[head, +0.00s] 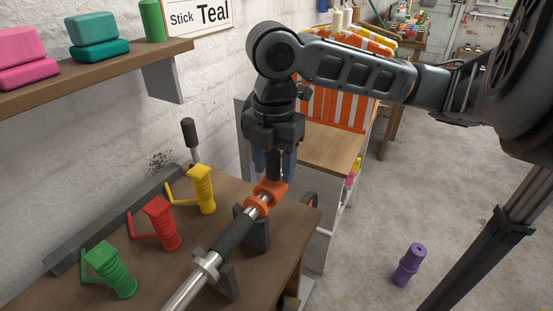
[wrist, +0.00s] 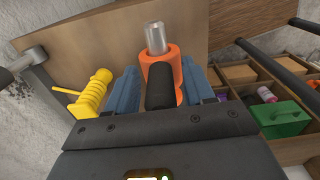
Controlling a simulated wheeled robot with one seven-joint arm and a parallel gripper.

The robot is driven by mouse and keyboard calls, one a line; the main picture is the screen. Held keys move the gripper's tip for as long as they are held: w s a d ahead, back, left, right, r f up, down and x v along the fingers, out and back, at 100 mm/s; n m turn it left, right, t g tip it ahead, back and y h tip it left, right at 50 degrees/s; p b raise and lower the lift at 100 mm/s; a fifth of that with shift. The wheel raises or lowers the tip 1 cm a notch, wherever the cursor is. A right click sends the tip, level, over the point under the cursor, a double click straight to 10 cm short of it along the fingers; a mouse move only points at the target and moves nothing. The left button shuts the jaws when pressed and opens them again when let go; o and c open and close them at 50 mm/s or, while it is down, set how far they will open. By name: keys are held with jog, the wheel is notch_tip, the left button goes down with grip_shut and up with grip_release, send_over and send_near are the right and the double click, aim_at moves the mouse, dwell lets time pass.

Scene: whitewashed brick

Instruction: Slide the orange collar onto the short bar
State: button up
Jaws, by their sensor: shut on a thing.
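The orange collar (head: 272,188) sits at the far end of a silver bar (head: 185,292). My gripper (head: 274,163) points down, with its blue fingers shut on the collar's dark upright grip. In the wrist view the collar (wrist: 176,62) lies between and beyond the fingertips. A silver bar end (wrist: 155,38) shows past the collar, which appears to be around it. The black grip hides part of the collar, and how far the collar is along the bar is hard to tell.
Dark stands (head: 222,278) support the bar on the brown bench. Yellow (head: 202,190), red (head: 161,222) and green (head: 109,268) handled pieces stand to the left. A shelf (head: 95,72) is above. A purple piece (head: 408,265) stands on the floor to the right.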

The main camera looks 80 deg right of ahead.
aim_at(268, 183)
jog(key=shift+w+a, duration=0.25)
jog(key=shift+a, duration=0.85)
jog(key=o, duration=1.4)
jog(key=shift+o, duration=0.2)
notch_tip(268, 183, up, 8)
jog(key=shift+p, duration=0.3)
jog(key=shift+f, duration=0.1)
